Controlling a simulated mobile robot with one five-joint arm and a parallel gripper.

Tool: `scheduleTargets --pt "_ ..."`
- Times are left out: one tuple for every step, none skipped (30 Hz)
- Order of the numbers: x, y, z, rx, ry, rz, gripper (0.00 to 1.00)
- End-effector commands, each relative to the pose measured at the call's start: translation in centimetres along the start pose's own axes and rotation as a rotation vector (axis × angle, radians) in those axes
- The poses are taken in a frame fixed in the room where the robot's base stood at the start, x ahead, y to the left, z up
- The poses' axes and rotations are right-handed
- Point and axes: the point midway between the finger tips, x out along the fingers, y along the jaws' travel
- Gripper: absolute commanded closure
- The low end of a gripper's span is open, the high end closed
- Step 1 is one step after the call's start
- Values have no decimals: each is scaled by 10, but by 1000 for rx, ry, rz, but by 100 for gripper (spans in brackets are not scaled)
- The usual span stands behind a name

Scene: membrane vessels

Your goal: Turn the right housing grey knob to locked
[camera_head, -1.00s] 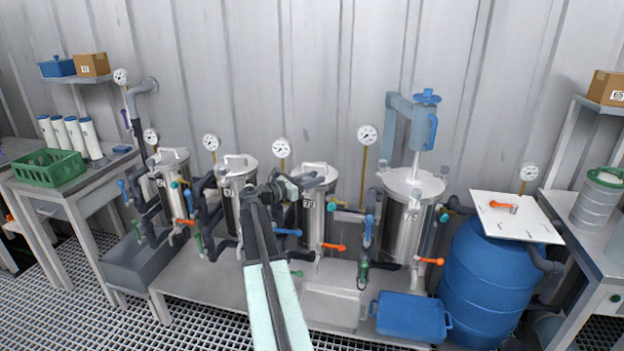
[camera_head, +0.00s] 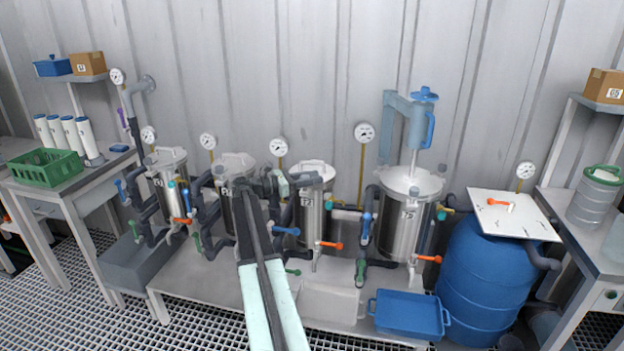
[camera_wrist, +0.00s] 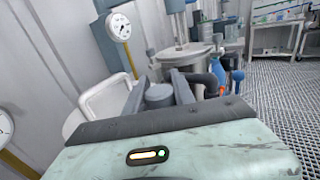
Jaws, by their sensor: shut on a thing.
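The third steel housing (camera_head: 313,208), with a white-handled lid, stands right of my arm in the head view. My gripper (camera_head: 294,181) reaches to the upper left side of this housing; its fingertips are hard to make out there. In the wrist view my gripper (camera_wrist: 157,88) has its two dark fingers on either side of a round grey knob (camera_wrist: 158,95) and is shut on it. The housing's pale lid handle (camera_wrist: 100,103) is just left of the fingers. The knob's locked or unlocked marking cannot be read.
A taller steel vessel (camera_head: 408,225) with a blue-topped column stands to the right. A pressure gauge (camera_head: 278,147) is on the wall behind. Orange levers (camera_head: 331,245) and dark pipes crowd the housings. A blue tray (camera_head: 410,315) lies in front.

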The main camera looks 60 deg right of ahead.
Motion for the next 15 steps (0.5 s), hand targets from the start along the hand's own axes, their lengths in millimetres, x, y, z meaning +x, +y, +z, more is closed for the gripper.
scheduleTargets --pt "1 -1 0 0 0 -2 100" --pt "1 -1 0 0 0 -2 100" --pt "1 -1 0 0 0 -2 61" --pt "1 -1 0 0 0 -2 53" --pt "1 -1 0 0 0 -2 48" --pt "1 -1 0 0 0 -2 48" --pt "1 0 0 0 0 -1 48" --pt "1 0 0 0 0 -1 48" --pt "1 0 0 0 0 -1 48" --pt "1 0 0 0 0 -1 48" --pt "1 0 0 0 0 -1 48" --pt "0 0 0 0 0 -1 48" --pt "0 0 0 0 0 0 48" --pt "-1 0 0 0 0 0 48" --pt "-3 0 0 0 0 0 48"
